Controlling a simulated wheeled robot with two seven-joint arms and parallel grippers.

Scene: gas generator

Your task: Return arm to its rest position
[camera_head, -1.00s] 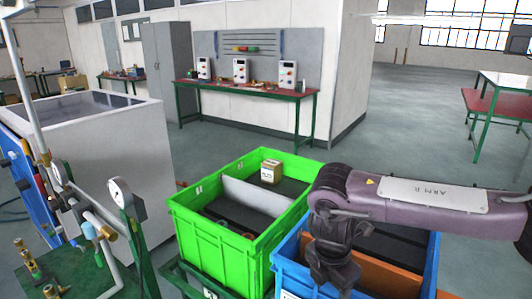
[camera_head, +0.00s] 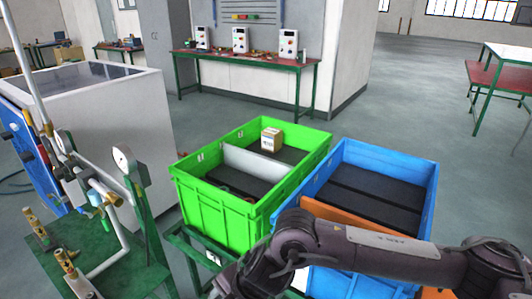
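My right arm (camera_head: 370,252) comes in from the lower right and bends down near the bottom middle of the head view. It lies in front of the near side of the blue crate. My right gripper is below the bottom edge of the picture, so its fingers do not show. My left arm and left gripper are not in view. The green crate (camera_head: 215,205) stands left of the arm, and the blue crate (camera_head: 425,205) stands behind it.
A small cardboard box (camera_head: 272,139) sits in the far part of the green crate, beyond a white divider (camera_head: 255,164). An orange divider (camera_head: 350,217) crosses the blue crate. Pipes and a gauge (camera_head: 124,160) stand at left. Open floor lies behind the crates.

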